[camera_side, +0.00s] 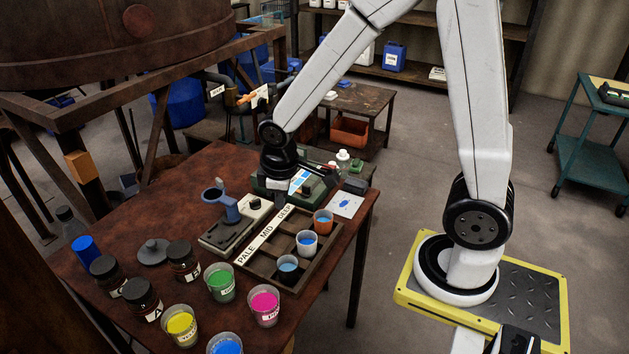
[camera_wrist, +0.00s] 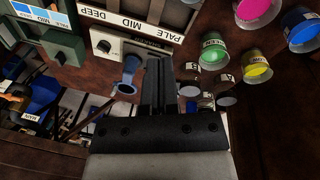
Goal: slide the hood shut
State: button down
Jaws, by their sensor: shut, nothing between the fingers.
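A green box (camera_side: 262,187) stands at the back of the brown table, partly hidden behind my wrist. It also shows at the upper left of the wrist view (camera_wrist: 62,47), with blue colour swatches (camera_wrist: 40,14) and a dark knob. I take it to be the unit with the hood, but I cannot pick out the hood's edge or how far it is open. My gripper (camera_wrist: 157,62) is shut and empty, fingers together. In the side view it hangs over the table, in front of the green box and behind the pale device; contact cannot be told.
The pale device (camera_side: 222,239) with a blue ring arm (camera_side: 226,207) stands beside the labelled wooden tray (camera_side: 254,268), which holds several cups. Open colour cups, such as the green one (camera_side: 220,284), and dark jars (camera_side: 183,262) crowd the front. A white card (camera_side: 346,204) lies at right.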

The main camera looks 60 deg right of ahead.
jog(key=w+d+f+n+h, duration=0.2)
jog(key=w+d+n+h, duration=0.2)
jog(key=w, duration=0.6)
jog(key=w+d+f+n+g+h, duration=0.1)
jog(key=w+d+f+n+h, duration=0.1)
jog(key=w+n, duration=0.7)
jog(key=shift+w+d+h, duration=0.45)
jog(key=shift+d+h, duration=0.45)
send_near(252, 175)
jog(key=s+d+f, duration=0.3)
jog(key=shift+d+f, duration=0.15)
jog(key=shift+f, duration=0.15)
jog(key=shift+d, duration=1.05)
jog(key=shift+w+d, duration=0.1)
jog(key=shift+d, duration=0.9)
jog(key=d, duration=1.2)
